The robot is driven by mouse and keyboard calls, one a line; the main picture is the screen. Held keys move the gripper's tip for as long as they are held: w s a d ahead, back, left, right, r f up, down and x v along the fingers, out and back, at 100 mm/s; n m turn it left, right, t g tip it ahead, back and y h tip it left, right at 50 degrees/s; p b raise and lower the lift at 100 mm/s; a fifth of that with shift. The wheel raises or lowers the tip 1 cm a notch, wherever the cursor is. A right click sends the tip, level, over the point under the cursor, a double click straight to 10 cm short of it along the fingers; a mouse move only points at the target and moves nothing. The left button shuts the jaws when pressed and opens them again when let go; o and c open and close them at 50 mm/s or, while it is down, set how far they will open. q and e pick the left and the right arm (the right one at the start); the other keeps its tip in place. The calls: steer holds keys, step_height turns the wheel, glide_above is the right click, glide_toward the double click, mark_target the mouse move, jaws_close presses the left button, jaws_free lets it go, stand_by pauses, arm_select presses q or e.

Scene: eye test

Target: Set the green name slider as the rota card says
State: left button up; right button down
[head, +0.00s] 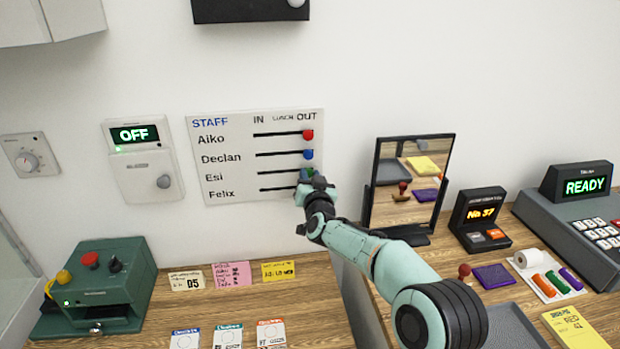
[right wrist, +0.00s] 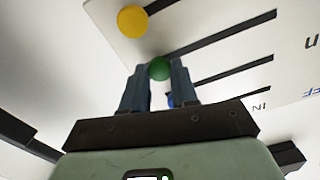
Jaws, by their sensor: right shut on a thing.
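The white staff board (head: 230,180) hangs on the wall with name rows Aiko, Declan, Esi and Felix and headings IN, LUNCH and OUT. The red knob (head: 308,134) and blue knob (head: 308,154) are at the OUT end. My right gripper (head: 311,182) is at the OUT end of the Esi row and hides much of it. In the right wrist view the gripper (right wrist: 159,82) is shut on the green knob (right wrist: 159,69); a yellow knob (right wrist: 132,21) is apart from it. Small cards lie on the left desk; I cannot tell which is the rota card. My left gripper is not in view.
A wall box reading OFF (head: 135,135) hangs left of the board. A green machine (head: 105,270) stands on the left desk. A dark-framed mirror (head: 408,180) stands close right of my gripper. The wall below the board is clear.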

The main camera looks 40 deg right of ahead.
steer(key=w+a+p, duration=0.1)
steer(key=w+a, duration=0.1)
steer(key=a, duration=0.1)
steer(key=w+a+p, duration=0.2)
steer(key=a, duration=0.2)
steer(key=w+a+p, duration=0.2)
steer(key=a, duration=0.2)
steer(key=shift+r, duration=0.1)
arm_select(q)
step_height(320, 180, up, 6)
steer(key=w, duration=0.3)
arm_select(e)
steer(key=c, duration=0.9)
jaws_free()
steer(key=shift+o, duration=0.2)
steer(key=shift+s, duration=0.2)
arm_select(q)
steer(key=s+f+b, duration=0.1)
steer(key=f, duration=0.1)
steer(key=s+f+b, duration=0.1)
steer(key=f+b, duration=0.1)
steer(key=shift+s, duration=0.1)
arm_select(e)
steer(key=v, duration=1.3)
steer(key=shift+a, duration=0.15)
